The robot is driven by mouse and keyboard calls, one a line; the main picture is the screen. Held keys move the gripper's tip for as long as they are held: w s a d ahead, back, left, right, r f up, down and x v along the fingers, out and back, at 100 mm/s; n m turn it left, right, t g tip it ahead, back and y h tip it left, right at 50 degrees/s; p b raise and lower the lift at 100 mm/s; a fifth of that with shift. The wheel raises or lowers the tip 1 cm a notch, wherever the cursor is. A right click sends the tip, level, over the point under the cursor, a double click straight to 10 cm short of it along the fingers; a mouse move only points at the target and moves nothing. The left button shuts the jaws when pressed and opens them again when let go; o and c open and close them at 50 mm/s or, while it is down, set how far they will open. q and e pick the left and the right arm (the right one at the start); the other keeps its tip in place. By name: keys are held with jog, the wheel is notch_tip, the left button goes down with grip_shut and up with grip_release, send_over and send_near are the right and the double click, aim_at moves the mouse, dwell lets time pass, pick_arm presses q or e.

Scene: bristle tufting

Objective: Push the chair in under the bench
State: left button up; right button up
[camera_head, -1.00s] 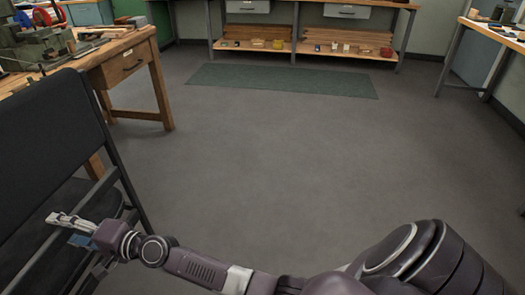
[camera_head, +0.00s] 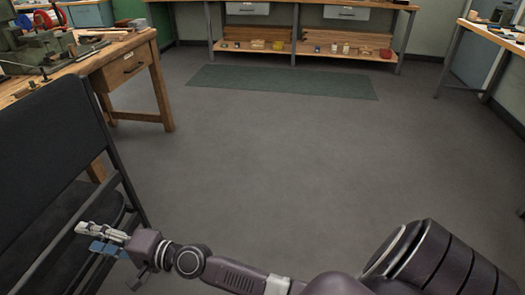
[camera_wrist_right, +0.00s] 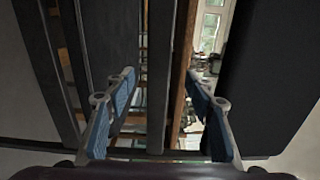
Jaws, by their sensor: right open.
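The chair (camera_head: 45,150) stands at the left of the head view, with a dark padded back and dark metal frame; its lower part runs out of the picture. The wooden bench (camera_head: 125,70), with a drawer and square legs, stands just beyond it. My right gripper (camera_head: 90,238) is at the chair's back frame, below the padded back. In the right wrist view its two blue-padded fingers (camera_wrist_right: 163,95) are apart. A dark chair bar (camera_wrist_right: 160,60) shows between them; whether they touch it I cannot tell. My left gripper is not in view.
A green mat (camera_head: 283,82) lies on the floor before a shelved bench (camera_head: 305,47) at the back. Another table (camera_head: 500,38) stands at the right. The grey floor in the middle is clear. A vise and tools (camera_head: 45,45) sit on the left bench.

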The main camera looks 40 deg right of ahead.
jog(key=v, duration=0.4)
jog(key=shift+s, duration=0.15)
